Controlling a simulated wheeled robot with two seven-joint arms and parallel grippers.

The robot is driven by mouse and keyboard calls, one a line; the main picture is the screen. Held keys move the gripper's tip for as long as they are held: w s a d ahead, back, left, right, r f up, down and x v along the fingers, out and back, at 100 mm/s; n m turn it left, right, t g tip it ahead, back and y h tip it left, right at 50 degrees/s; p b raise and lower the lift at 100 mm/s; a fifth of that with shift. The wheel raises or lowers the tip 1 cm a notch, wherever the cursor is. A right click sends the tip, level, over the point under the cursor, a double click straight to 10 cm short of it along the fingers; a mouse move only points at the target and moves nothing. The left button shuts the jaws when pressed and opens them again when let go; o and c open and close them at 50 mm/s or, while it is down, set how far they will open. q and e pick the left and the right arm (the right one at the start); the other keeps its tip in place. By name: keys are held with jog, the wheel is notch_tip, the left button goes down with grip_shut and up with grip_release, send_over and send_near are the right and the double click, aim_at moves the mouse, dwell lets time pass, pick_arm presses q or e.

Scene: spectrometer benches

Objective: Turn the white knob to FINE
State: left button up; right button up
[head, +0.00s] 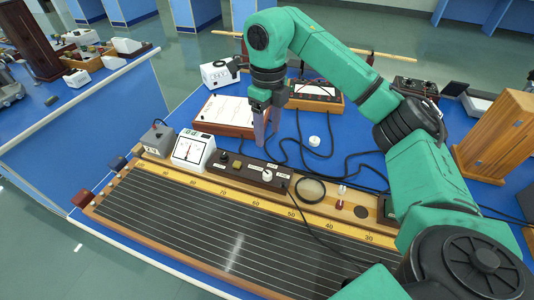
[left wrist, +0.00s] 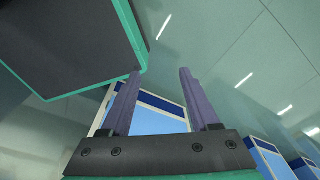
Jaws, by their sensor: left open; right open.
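The white knob (head: 267,175) sits near the right end of a dark control box (head: 238,171), in the head view. Small white labels lie beside it; their lettering is too small to read, so its setting cannot be told. My right gripper (head: 264,143) points down above and behind the control box, open and empty, apart from the knob. My left gripper shows only in the left wrist view (left wrist: 160,71); its purple fingers are spread with nothing between them, away from the bench.
A ruled, wood-framed board (head: 200,228) fills the front. A white meter (head: 193,150) and grey box (head: 158,139) stand left of the control box. A round lens-like ring (head: 310,190) lies to its right. Black cables (head: 331,152) cross the blue bench; wooden slats (head: 497,135) stand at right.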

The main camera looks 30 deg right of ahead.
aim_at(268, 174)
jog(key=f, duration=0.4)
jog(key=s+f+p, duration=0.1)
jog(key=f, duration=0.7)
jog(key=shift+s+a+f, duration=0.15)
jog(key=shift+a+f, duration=0.15)
jog(key=shift+f, duration=0.05)
jog(key=shift+s+a+f, duration=0.1)
jog(key=shift+s+f, duration=0.05)
jog(key=shift+f, duration=0.2)
pick_arm(q)
jog(key=shift+s+a+r, duration=0.2)
jog(key=shift+s+r, duration=0.1)
jog(key=shift+s, duration=0.2)
jog(key=shift+s+a+r, duration=0.2)
jog(key=shift+s+r, duration=0.05)
jog(key=shift+s, duration=0.25)
pick_arm(e)
grip_shut()
